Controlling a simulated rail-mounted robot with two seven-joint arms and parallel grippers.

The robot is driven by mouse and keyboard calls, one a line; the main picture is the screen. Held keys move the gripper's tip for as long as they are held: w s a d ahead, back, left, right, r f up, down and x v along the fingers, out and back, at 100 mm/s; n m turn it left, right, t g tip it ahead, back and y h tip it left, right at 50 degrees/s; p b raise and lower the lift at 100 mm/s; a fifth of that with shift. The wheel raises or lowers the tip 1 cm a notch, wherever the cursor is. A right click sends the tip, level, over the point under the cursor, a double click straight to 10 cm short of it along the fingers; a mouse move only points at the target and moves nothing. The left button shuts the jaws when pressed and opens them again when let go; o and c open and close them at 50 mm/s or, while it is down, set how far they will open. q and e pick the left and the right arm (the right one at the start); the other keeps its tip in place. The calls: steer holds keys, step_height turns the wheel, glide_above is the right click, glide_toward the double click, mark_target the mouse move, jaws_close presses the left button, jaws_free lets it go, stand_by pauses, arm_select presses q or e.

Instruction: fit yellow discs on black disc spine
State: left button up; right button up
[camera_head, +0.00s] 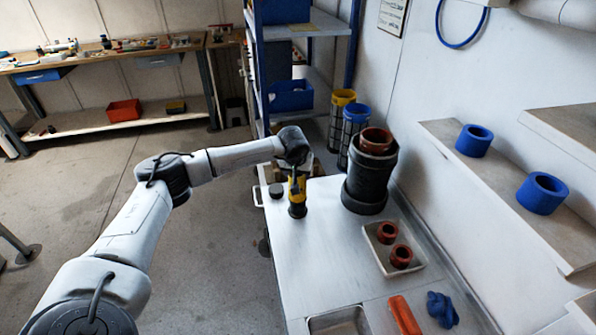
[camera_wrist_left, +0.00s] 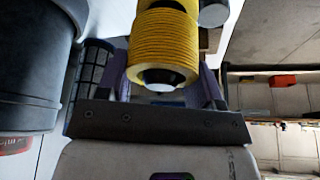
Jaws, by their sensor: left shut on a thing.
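A stack of yellow discs (camera_head: 297,188) stands upright near the left edge of the white table top, with a black base (camera_head: 298,211) under it. In the left wrist view the ribbed yellow discs (camera_wrist_left: 162,48) fill the space between my fingers, with a dark and pale round end at their centre. My left gripper (camera_head: 297,176) comes down from above and is shut on the yellow discs. The black spine is mostly hidden by the discs and gripper. My right gripper is not in view.
A large black cylinder (camera_head: 370,176) stands to the right. A tray (camera_head: 417,268) with two red-brown rings, an orange piece (camera_head: 404,315) and a blue glove-like item (camera_head: 442,309) are nearer. The table's middle is clear.

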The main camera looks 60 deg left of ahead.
arm_select(q)
steer(key=shift+f+b, duration=0.5)
steer(key=shift+f, duration=0.4)
steer(key=o, duration=1)
steer(key=shift+r, duration=0.15)
steer(key=shift+s+d+r, duration=0.1)
steer(key=shift+r, duration=0.15)
steer(key=b+v, duration=0.1)
steer(key=v, duration=1.2)
